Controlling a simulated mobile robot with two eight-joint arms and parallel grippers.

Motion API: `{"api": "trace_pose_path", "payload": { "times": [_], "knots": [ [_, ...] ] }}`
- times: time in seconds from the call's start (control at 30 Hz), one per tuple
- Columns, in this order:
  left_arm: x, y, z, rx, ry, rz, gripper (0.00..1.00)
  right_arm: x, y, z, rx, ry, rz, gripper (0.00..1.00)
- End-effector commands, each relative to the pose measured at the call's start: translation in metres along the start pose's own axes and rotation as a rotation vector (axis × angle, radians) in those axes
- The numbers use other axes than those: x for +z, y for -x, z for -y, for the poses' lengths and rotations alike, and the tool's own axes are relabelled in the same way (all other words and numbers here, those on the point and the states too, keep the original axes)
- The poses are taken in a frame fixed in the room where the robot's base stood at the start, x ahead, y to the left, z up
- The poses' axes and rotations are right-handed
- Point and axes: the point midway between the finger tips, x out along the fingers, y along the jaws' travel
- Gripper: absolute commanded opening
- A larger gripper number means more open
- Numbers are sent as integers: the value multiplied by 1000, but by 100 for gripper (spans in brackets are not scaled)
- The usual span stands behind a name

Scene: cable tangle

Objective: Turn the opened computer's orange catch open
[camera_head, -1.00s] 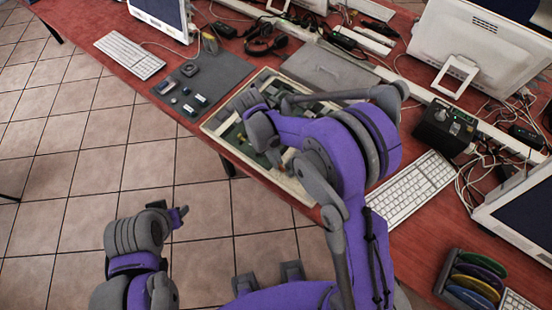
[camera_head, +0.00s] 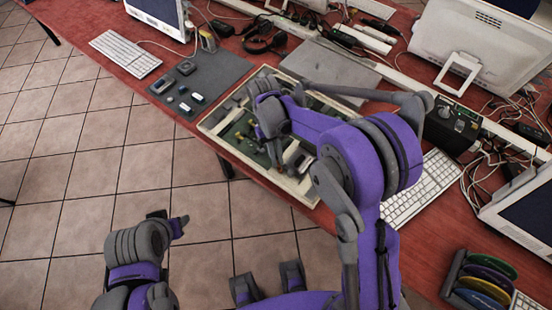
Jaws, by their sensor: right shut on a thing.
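The opened computer (camera_head: 246,164) lies flat on the red table, its pale rim around a green board and metal parts. My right gripper (camera_head: 269,145) reaches down into it near the middle, fingers pointing downward. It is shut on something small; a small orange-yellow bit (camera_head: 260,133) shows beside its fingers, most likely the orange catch. My gripper and arm hide most of the catch, so its angle cannot be told. My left gripper (camera_head: 180,225) is low at the left, over the tiled floor and away from the table; its opening is unclear.
A grey mat (camera_head: 215,75) with small parts lies left of the computer, and a grey panel (camera_head: 330,72) lies behind it. A white keyboard (camera_head: 425,190), a black box (camera_head: 452,125) and loose cables are at the right. A disc rack (camera_head: 480,280) stands at lower right.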

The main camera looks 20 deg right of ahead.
Motion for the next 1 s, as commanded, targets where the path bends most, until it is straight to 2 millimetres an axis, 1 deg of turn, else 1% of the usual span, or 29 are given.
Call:
{"api": "trace_pose_path", "payload": {
  "times": [0.13,0.33,0.83,0.87,1.0],
  "knots": [
    [4,-5,0,0,0,3,50,0,-1,-1,-29,-71,1,0],
    [6,-7,0,0,0,4,50,0,-1,-2,-53,-127,0,0],
    [6,-8,0,0,0,4,50,0,0,-2,-60,-145,-1,0],
    [6,-8,0,0,0,4,50,0,0,-2,-60,-145,-1,15],
    [6,-8,0,0,0,4,50,0,0,-2,-60,-144,-1,40]
  ]
}}
